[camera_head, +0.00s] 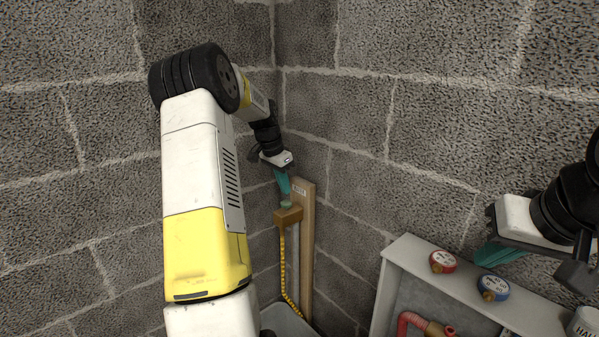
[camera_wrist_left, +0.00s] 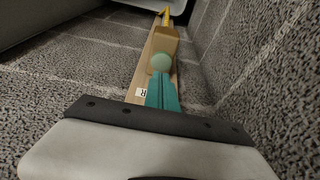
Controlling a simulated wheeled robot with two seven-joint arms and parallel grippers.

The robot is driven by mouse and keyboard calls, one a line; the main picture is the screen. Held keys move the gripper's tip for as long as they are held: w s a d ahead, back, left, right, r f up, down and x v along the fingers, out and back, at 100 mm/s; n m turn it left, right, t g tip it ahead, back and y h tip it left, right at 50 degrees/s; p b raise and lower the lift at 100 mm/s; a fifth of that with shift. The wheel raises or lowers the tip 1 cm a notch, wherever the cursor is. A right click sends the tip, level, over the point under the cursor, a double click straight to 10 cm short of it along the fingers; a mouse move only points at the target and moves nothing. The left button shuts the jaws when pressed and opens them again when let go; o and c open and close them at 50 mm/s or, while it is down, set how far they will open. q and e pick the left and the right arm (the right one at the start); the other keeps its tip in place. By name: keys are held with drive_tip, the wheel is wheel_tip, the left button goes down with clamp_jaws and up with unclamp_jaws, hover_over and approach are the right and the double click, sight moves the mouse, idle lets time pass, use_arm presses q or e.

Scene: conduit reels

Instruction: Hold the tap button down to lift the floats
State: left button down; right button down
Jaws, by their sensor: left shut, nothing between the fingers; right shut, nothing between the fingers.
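A pale green round button (camera_head: 286,204) sits on top of a brown box (camera_head: 289,216) fixed to a wooden post (camera_head: 308,235) in the corner. My left gripper (camera_head: 285,189) is shut and empty, its teal fingers pointing down just above the button. In the left wrist view the teal fingertips (camera_wrist_left: 161,76) reach the near edge of the green button (camera_wrist_left: 161,63); I cannot tell whether they touch it. My right gripper (camera_head: 499,253) is shut and empty at the right, above a grey cabinet. No floats can be made out.
A yellow-and-black hose (camera_head: 284,265) hangs from the box to a grey basin (camera_head: 285,321). The grey cabinet (camera_head: 406,248) at the right bears a red round gauge (camera_head: 442,262) and a blue one (camera_head: 493,287). A white cup (camera_head: 585,323) stands at the right edge. Block walls close the corner.

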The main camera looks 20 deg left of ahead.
sight(287, 202)
use_arm(q)
drive_tip(key=shift+f, duration=1.5)
